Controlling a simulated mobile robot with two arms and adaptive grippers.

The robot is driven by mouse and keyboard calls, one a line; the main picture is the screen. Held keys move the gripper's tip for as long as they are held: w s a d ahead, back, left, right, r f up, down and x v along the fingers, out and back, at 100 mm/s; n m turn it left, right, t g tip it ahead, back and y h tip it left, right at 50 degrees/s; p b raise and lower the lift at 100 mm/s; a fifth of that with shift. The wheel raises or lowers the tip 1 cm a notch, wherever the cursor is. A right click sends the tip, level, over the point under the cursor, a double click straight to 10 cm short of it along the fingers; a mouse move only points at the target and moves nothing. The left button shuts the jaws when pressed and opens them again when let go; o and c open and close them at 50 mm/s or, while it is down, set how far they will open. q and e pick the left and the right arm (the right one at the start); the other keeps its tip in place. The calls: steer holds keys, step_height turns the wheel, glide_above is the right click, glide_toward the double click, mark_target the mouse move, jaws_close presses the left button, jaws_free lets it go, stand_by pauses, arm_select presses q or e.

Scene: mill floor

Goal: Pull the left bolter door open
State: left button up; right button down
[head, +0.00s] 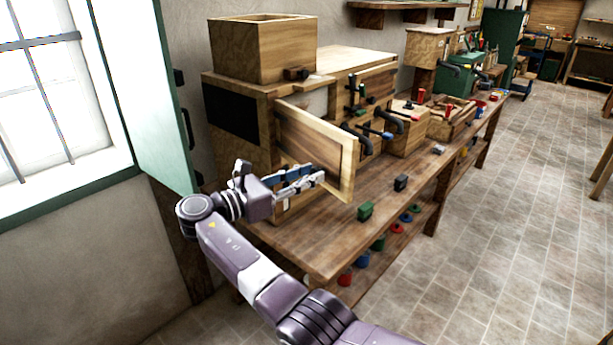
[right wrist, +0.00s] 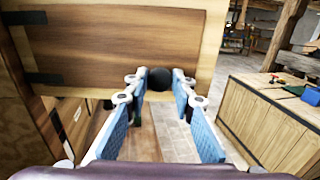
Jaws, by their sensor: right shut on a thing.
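The left bolter door (head: 318,145) is a wooden panel with a lighter frame. It stands swung out from the bolter cabinet (head: 252,150), with an opening behind it. In the right wrist view the door (right wrist: 120,50) has black hinges (right wrist: 30,50) at its left side and a round black knob (right wrist: 160,78) near its lower right. My right gripper (head: 318,174) is on the door's outer face. It is shut on the knob, with its blue-padded fingers (right wrist: 158,83) on both sides. The knob is hidden in the head view. My left gripper is not in view.
The cabinet stands on a long wooden workbench (head: 320,240). A green block (head: 365,211) and a black block (head: 401,183) lie on the bench in front of the door. A green window shutter (head: 150,100) is at the left. Tiled floor (head: 480,240) is clear at the right.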

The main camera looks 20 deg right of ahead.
steer(key=c, duration=1.6)
jaws_free()
steer(key=shift+d, duration=0.1)
steer(key=shift+r, duration=0.1)
glide_toward(326, 131)
steer(key=x, duration=0.4)
steer(key=shift+w+d+r, duration=0.1)
steer(key=shift+d+r, duration=0.1)
steer(key=shift+d, duration=0.2)
